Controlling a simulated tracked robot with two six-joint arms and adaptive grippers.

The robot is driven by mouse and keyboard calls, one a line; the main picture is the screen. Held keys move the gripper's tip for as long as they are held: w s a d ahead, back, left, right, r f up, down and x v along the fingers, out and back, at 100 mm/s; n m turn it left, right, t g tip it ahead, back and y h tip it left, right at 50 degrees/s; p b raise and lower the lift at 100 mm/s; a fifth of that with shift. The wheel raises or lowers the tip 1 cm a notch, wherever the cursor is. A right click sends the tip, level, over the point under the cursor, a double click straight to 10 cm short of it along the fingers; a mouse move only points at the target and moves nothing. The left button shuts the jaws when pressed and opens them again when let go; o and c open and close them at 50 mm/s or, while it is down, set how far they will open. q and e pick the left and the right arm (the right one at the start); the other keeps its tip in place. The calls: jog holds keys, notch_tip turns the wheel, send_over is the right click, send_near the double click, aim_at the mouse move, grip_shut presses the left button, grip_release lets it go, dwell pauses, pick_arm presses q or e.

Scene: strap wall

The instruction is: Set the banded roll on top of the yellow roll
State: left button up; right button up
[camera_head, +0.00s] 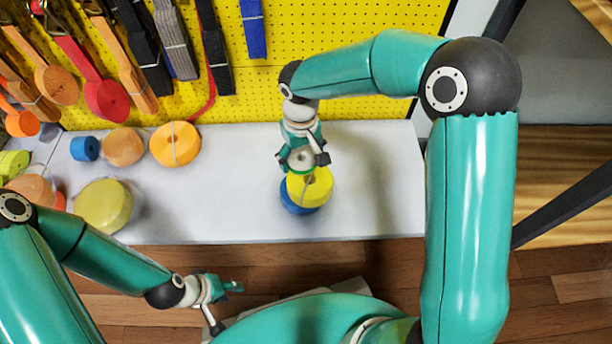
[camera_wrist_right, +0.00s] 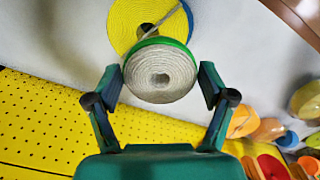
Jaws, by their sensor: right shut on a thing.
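The banded roll (camera_head: 301,159) is pale with a green band; the right wrist view shows its round end (camera_wrist_right: 160,75). My right gripper (camera_head: 303,157) is shut on it, one finger on each side. The yellow roll (camera_head: 316,188) sits over a blue roll (camera_head: 297,208) on the white bench, and also shows behind the banded roll in the wrist view (camera_wrist_right: 130,22). In the head view the banded roll overlaps the yellow roll's upper left edge; I cannot tell whether they touch. My left gripper (camera_head: 228,288) is low in front of the bench, away from the rolls; its jaw opening is unclear.
The white bench (camera_head: 235,215) is clear around the stack. Orange rolls (camera_head: 175,144), a small blue roll (camera_head: 85,149) and a large yellow-green roll (camera_head: 103,205) stand at left. Straps hang on the yellow pegboard (camera_head: 340,30) behind.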

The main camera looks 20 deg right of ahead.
aim_at(302, 180)
notch_tip(302, 180, down, 7)
jog(key=shift+f+b, duration=0.2)
jog(key=shift+b, duration=1.05)
jog(key=o, duration=0.6)
notch_tip(302, 180, up, 12)
jog(key=p, duration=0.4)
jog(key=shift+r+p, duration=0.1)
jog(key=shift+p, duration=0.2)
